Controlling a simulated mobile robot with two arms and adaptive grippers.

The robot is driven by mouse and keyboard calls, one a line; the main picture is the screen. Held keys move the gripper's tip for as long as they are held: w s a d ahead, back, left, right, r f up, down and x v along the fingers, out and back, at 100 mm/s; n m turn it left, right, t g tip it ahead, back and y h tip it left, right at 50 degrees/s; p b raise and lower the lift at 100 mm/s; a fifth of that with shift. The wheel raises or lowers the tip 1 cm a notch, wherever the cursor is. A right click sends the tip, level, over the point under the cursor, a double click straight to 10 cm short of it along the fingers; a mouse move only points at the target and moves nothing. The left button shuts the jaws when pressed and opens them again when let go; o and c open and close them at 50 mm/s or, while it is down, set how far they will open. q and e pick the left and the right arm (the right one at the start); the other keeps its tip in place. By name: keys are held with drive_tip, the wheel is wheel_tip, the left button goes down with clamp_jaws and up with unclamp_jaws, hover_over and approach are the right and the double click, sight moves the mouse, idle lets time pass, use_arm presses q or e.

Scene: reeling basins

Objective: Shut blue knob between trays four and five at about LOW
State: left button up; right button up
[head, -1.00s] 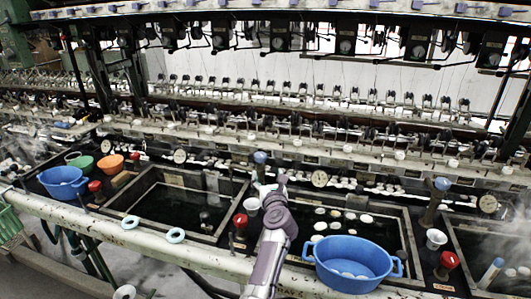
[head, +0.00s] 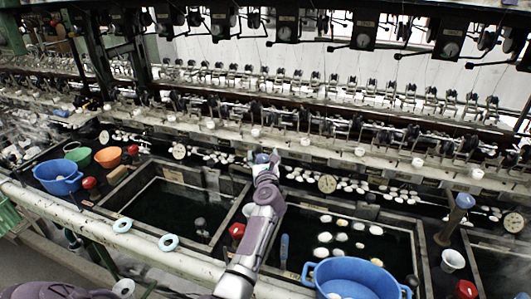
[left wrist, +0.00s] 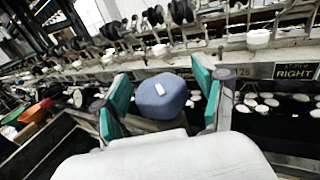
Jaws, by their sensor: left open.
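The blue knob (left wrist: 161,97) fills the middle of the left wrist view, a rounded blue cap with a small white mark on top. My left gripper (left wrist: 165,95) is open, with one green-padded finger on each side of the knob. Small gaps seem to show between pads and knob; contact is hard to judge. In the head view my left gripper (head: 268,160) is at this knob (head: 261,158), on the divider between two dark basins, and mostly hides it. My right gripper is not in view.
A second blue knob (head: 465,201) stands on a post to the right. A blue tub (head: 352,272) sits at the front, beside a basin with floating white cocoons (head: 342,237). A red knob (head: 237,231) is near my forearm. A plate reading RIGHT (left wrist: 296,71) is behind.

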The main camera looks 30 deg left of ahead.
use_arm(q)
drive_tip(key=shift+s, duration=0.15)
drive_tip(key=shift+r, duration=0.1)
drive_tip(key=shift+c, duration=0.6)
drive_tip(key=c, duration=1)
drive_tip(key=shift+c, duration=0.2)
drive_tip(key=shift+r+m+t+h+p, duration=0.15)
drive_tip(key=shift+m+t+h+p, duration=0.3)
drive_tip(key=shift+p, duration=0.35)
drive_tip(key=m+t+h+p, duration=0.1)
drive_tip(key=m+h+p, duration=0.1)
drive_tip(key=h+p, duration=0.1)
drive_tip(key=shift+r+m+t+h+p, duration=0.1)
drive_tip(key=shift+m+t+h+p, duration=0.25)
drive_tip(key=shift+p, duration=0.4)
drive_tip(key=shift+m+t+h+p, duration=0.3)
drive_tip(key=shift+h+p, duration=0.05)
drive_tip(key=shift+h, duration=0.25)
drive_tip(key=shift+f+m+h+p, duration=0.2)
drive_tip(key=shift+m+h+p, duration=0.1)
drive_tip(key=shift+m+h, duration=0.65)
drive_tip(key=shift+d+f+m+t+h, duration=0.15)
drive_tip(key=shift+m+h, duration=0.35)
drive_tip(key=shift+h, duration=0.55)
drive_tip(key=shift+r+m+t+h, duration=0.1)
drive_tip(key=shift+m+t+h, duration=0.25)
drive_tip(key=shift+h, duration=0.65)
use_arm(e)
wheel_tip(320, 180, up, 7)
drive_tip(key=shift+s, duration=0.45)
